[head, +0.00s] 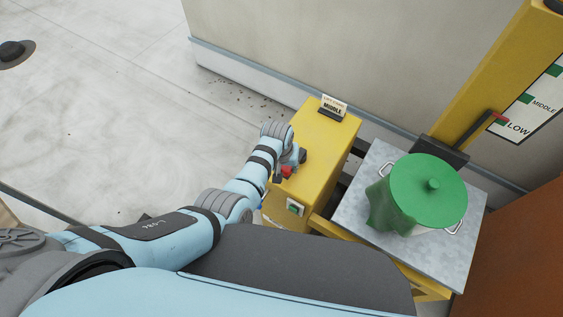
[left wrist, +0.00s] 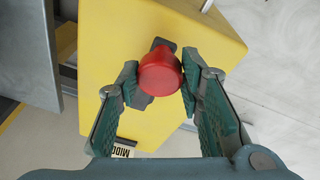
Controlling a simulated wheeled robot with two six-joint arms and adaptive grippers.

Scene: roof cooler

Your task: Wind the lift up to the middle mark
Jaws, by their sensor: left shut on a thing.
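A yellow winch box (head: 320,150) stands by the wall. Its crank has a red knob (head: 287,171), which also shows in the left wrist view (left wrist: 160,73). My left gripper (head: 291,165) is at the knob; in the left wrist view its two fingers are shut on it from both sides. The lift's grey platform (head: 357,205) bears a green lidded pot (head: 428,190). On the yellow mast (head: 490,75), a red pointer (head: 500,118) is at the LOW mark of the white scale (head: 530,110), below MIDDLE. My right gripper is out of view.
A small card reading MIDDLE (head: 333,107) stands on the box top. A green button plate (head: 295,207) is on the box's near side. A brown panel (head: 515,265) is at the lower right. Open floor lies left of the box, with a dark hat (head: 12,52) far off.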

